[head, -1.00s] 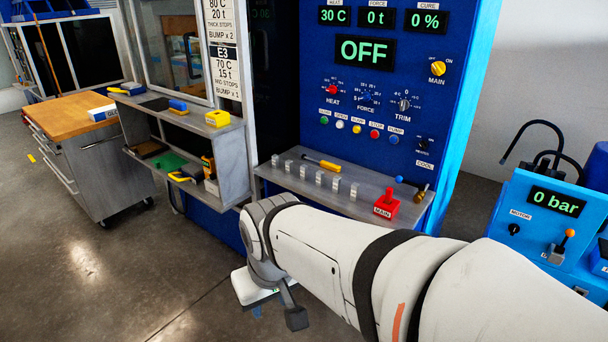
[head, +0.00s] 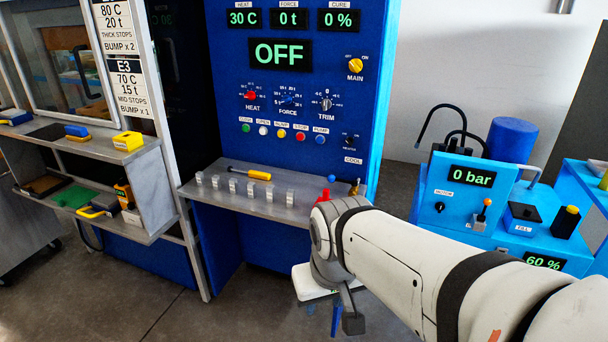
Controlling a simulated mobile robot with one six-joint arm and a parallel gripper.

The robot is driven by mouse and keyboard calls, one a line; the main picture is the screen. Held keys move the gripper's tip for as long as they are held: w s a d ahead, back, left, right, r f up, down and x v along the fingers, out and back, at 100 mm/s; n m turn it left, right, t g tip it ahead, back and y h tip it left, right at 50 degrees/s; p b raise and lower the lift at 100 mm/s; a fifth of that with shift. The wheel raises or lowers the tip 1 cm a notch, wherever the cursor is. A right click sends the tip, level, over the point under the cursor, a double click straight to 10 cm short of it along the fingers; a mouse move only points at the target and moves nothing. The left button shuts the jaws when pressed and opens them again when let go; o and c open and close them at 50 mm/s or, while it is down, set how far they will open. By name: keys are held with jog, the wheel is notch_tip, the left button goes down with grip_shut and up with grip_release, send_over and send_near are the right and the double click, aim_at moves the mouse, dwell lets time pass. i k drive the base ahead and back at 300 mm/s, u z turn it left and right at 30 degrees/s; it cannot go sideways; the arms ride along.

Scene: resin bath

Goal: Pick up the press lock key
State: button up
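I cannot make out a press lock key for certain. On the right end of the press's grey shelf (head: 250,200), a red block (head: 323,197) shows only in part, mostly covered by my arm. A blue knob (head: 332,178) and a small brass-coloured piece (head: 354,187) stand beside it; I cannot tell whether either is the key. My gripper (head: 335,318) hangs below and in front of the shelf, at the end of my white arm. Its fingers are mostly hidden by the wrist, so their opening does not show.
Several small metal blocks (head: 233,186) and a yellow-handled tool (head: 256,175) lie on the shelf. A side rack (head: 150,150) with tools stands left. A blue pump unit (head: 460,205) stands right. Open floor (head: 250,310) lies in front of the press.

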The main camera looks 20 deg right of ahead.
aim_at(326, 191)
jog(key=z, duration=0.05)
jog(key=i, duration=1)
jog(key=z, duration=0.05)
